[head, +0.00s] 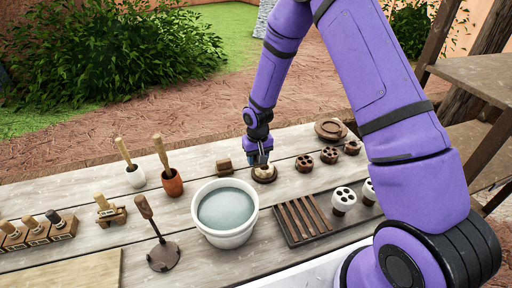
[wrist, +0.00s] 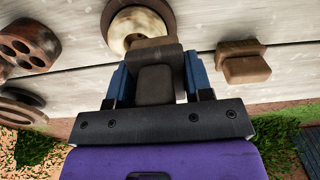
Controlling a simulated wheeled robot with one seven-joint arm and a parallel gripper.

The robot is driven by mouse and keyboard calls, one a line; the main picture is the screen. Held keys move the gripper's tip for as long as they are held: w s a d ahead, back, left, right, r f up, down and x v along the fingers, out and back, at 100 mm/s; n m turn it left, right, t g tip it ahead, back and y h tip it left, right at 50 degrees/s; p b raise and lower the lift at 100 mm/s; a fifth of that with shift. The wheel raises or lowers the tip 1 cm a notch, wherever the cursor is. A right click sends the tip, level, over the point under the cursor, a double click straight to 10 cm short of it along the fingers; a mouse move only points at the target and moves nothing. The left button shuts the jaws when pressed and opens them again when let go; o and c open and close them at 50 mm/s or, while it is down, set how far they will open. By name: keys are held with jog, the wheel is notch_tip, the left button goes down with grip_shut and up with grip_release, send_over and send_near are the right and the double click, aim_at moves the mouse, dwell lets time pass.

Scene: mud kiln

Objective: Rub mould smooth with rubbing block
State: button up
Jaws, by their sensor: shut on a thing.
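My gripper (head: 260,160) reaches down over the table to a round mould (head: 264,175), a pale piece on a brown round base. In the wrist view the blue fingers (wrist: 155,82) are shut on a brown block with a dark grip, which I take as the rubbing block (wrist: 155,85). The block's underside is hidden.
A similar brown block (head: 224,168) stands left of the mould. Brown perforated pieces (head: 304,163) stand to the right. A white water bucket (head: 225,212) is in front, beside a slatted dark rack (head: 304,218). Handled tools stand at left (head: 168,172).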

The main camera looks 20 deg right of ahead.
jog(key=shift+a+r, duration=0.2)
jog(key=shift+r, duration=2.45)
jog(key=shift+d, duration=0.15)
